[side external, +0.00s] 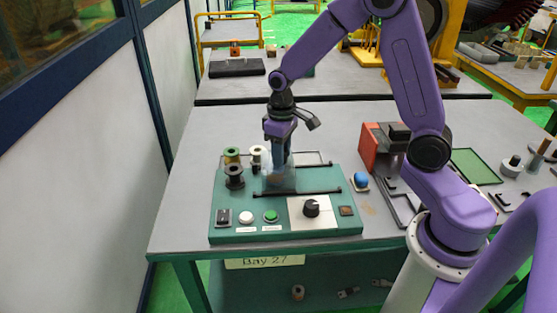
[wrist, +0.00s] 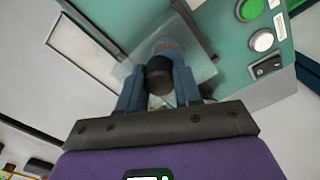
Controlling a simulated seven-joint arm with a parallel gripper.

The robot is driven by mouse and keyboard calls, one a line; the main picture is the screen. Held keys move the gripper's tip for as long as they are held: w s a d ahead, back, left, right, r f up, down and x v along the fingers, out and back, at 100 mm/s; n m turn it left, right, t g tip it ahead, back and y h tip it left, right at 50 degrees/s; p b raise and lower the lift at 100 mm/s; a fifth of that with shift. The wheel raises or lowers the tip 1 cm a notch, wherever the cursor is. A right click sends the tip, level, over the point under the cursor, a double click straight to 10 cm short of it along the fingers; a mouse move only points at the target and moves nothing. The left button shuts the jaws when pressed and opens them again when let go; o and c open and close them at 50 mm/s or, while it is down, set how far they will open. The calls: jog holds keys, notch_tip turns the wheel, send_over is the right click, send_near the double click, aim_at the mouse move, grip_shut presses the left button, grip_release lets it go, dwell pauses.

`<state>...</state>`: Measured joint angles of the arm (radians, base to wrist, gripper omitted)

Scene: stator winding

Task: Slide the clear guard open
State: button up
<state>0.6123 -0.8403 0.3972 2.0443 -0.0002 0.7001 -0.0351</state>
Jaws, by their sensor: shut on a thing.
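The clear guard (side external: 290,182) is a see-through box on the green panel (side external: 215,215), between two dark rails (side external: 310,192). In the wrist view the clear guard (wrist: 204,66) shows as a faint pane beside the blue fingers. My gripper (side external: 278,172) points down at the guard, its fingers closed on it. In the wrist view my gripper (wrist: 160,75) has a dark round piece between its fingers; exactly how it joins the guard is hard to see. A tan part beneath is mostly hidden.
Several wire spools (side external: 234,176) stand left of the guard. A white button (side external: 246,217), a green button (side external: 270,216) and a black knob (side external: 311,207) sit along the panel's front. A blue ball-topped part (side external: 361,180) and red box (side external: 378,148) stand to the right.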

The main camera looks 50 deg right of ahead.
jog(key=s+d, duration=0.7)
jog(key=o, duration=0.8)
jog(key=shift+d, duration=0.1)
jog(key=shift+c, duration=0.2)
dwell(0.8)
jog(key=shift+r, duration=0.1)
jog(key=shift+r, duration=2.9)
jog(key=s+a+r+n, duration=0.1)
jog(key=s+a+n, duration=0.3)
jog(key=s, duration=0.6)
jog(key=s+a+r+n, duration=0.1)
jog(key=s+a+n, duration=0.4)
jog(key=s+a, duration=0.3)
jog(key=shift+s+a+n, duration=0.3)
jog(key=shift+s+a, duration=0.05)
jog(key=shift+s, duration=0.6)
